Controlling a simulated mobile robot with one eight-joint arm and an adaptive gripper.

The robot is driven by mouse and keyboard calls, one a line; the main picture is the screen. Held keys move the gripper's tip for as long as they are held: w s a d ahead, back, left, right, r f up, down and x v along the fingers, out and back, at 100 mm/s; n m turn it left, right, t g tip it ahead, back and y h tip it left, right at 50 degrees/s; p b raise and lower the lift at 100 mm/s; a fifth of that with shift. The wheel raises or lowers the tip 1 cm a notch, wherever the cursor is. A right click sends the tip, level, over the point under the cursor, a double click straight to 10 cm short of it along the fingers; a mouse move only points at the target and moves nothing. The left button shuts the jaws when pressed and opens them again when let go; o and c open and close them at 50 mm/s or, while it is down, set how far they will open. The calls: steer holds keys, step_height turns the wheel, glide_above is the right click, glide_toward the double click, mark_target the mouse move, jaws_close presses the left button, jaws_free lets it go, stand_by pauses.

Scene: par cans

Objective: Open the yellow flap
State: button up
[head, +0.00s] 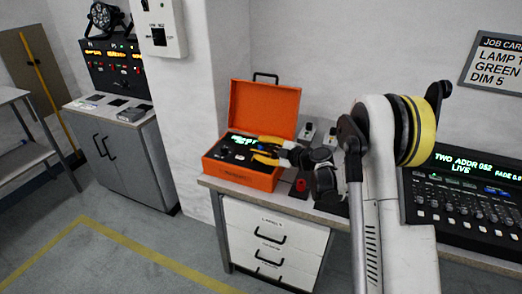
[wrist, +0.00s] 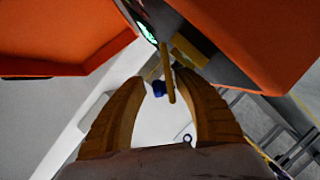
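An orange case (head: 242,177) stands with its lid (head: 265,108) raised on the workbench. My gripper (head: 262,150) is at the case's right side, over its dark panel, with its yellow fingers spread. In the wrist view, my gripper (wrist: 162,80) shows its two curved fingers apart. A thin yellow piece (wrist: 168,75), seen nearly edge-on, lies between the fingertips and looks like the flap. I cannot tell whether a finger touches it. A small blue part (wrist: 159,88) sits beside it. In the head view the fingers hide the flap.
A red button (head: 301,185) and small switch boxes (head: 307,132) stand right of the case. A lighting console (head: 465,200) is at the far right. Drawers (head: 272,242) are under the bench. A grey cabinet (head: 125,150) stands at left, with open floor between.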

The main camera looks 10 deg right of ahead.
jaws_close()
steer(key=shift+r, duration=0.1)
steer(key=shift+w+d+r+m+g+p, duration=0.3)
steer(key=shift+w+m+g+p, duration=0.15)
steer(key=shift+m, duration=0.45)
steer(key=shift+w+d+r+m+g+y+p, duration=0.1)
steer(key=shift+w+d+m+g+y+p, duration=0.1)
steer(key=shift+w+d+m+g+p, duration=0.3)
steer(key=shift+w+a+r+m+g+y, duration=0.1)
steer(key=shift+m+g+y, duration=0.15)
steer(key=shift+m, duration=0.45)
steer(key=m+g, duration=0.1)
steer(key=w+d+m+y, duration=0.1)
steer(key=m, duration=0.1)
steer(key=shift+w+d+f+g, duration=0.2)
steer(key=shift+w+g, duration=0.1)
steer(key=shift+g, duration=0.1)
steer(key=shift+w+d+f+m+g+y, duration=0.15)
steer(key=shift+w+f+m+g+y, duration=0.15)
steer(key=shift+m, duration=0.3)
steer(key=shift+w+d+f+m+g+y, duration=0.15)
steer(key=shift+w+m+g+y, duration=0.1)
steer(key=shift+m+g, duration=0.25)
steer(key=shift+r, duration=0.1)
